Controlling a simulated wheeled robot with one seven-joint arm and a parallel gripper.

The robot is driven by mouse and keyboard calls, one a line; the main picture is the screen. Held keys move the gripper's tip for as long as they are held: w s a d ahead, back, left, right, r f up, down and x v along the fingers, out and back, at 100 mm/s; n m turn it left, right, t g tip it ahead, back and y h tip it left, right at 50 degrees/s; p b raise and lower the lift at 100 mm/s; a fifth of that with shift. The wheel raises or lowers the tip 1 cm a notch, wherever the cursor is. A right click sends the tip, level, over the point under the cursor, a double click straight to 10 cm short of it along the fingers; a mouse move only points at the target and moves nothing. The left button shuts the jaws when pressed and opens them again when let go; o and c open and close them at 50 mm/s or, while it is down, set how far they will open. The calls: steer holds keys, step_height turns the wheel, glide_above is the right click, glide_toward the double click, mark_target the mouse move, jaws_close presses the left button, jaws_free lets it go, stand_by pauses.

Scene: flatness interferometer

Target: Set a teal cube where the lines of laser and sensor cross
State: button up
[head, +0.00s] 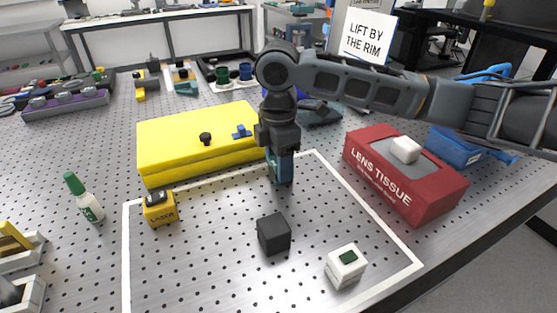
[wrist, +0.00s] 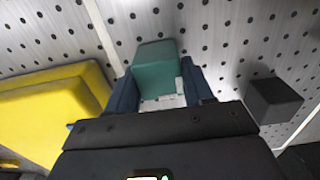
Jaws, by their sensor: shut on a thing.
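My gripper (head: 280,172) points down above the perforated metal table, beside the right end of the yellow block. In the wrist view its blue fingers (wrist: 158,92) are shut on a teal cube (wrist: 155,62), one on each side. In the head view the cube is mostly hidden by the fingers. A white block with a dark green patch on top (head: 346,265), perhaps the sensor, stands at the front right. No beam lines show.
The yellow block (head: 190,145) is behind-left. A red lens tissue box (head: 400,178) stands right. A green-capped bottle (head: 88,205) stands left.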

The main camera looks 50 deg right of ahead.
steer(key=shift+f, duration=0.1)
steer(key=o, duration=1.2)
step_height(320, 180, up, 12)
steer(key=shift+r+b, duration=0.15)
steer(key=shift+b, duration=0.15)
